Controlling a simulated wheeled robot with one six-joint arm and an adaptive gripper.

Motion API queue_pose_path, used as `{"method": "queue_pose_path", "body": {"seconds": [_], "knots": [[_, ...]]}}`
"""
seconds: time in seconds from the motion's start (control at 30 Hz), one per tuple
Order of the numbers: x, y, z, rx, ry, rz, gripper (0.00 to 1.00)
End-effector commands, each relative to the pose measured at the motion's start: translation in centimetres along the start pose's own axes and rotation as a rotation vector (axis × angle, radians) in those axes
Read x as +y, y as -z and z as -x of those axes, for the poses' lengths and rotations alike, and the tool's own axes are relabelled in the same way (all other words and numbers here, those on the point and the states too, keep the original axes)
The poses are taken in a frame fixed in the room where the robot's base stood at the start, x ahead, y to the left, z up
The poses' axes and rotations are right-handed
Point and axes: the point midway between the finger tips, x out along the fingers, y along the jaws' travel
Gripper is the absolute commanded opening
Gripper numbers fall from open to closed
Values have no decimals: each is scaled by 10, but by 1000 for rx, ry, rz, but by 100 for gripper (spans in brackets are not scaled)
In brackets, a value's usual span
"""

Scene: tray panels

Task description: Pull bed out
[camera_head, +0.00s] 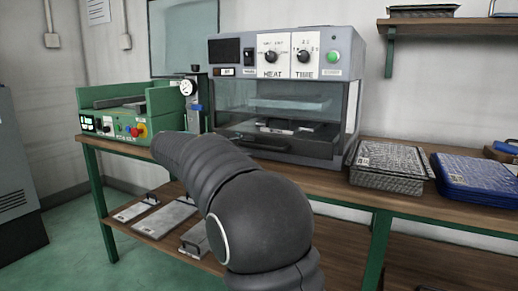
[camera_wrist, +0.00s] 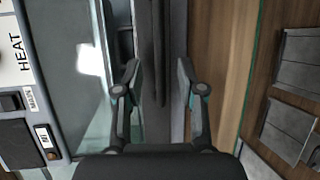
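The heating machine (camera_head: 345,50) with HEAT and TIME dials stands on the bench. Its dark bed (camera_head: 312,149) is at the bottom of the glass-fronted chamber, with a dark handle bar (camera_head: 252,145) along its front. In the wrist view a dark bar (camera_wrist: 158,40), which looks like that handle, runs upright in the picture between the fingers. My gripper (camera_wrist: 157,68) is open, with one finger on each side of the bar and visible gaps. I cannot tell how deep the bar lies between the fingertips. In the head view my arm hides the gripper.
A green machine (camera_head: 160,104) stands left of the heating machine. Wire-covered trays (camera_head: 388,166) and blue panels (camera_head: 475,178) lie to the right on the bench. Metal plates with handles (camera_head: 163,219) lie on the lower shelf. Green floor is open at the left.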

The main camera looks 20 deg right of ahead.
Motion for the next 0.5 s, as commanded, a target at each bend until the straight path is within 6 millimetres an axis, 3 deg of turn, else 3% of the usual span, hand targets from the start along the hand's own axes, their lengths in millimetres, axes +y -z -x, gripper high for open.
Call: {"method": "queue_pose_path", "body": {"seconds": [0.2, 0.5], "knots": [[0, -1, -36, -2, 0, -1, 39], [0, 0, -56, 1, 0, 0, 39]]}}
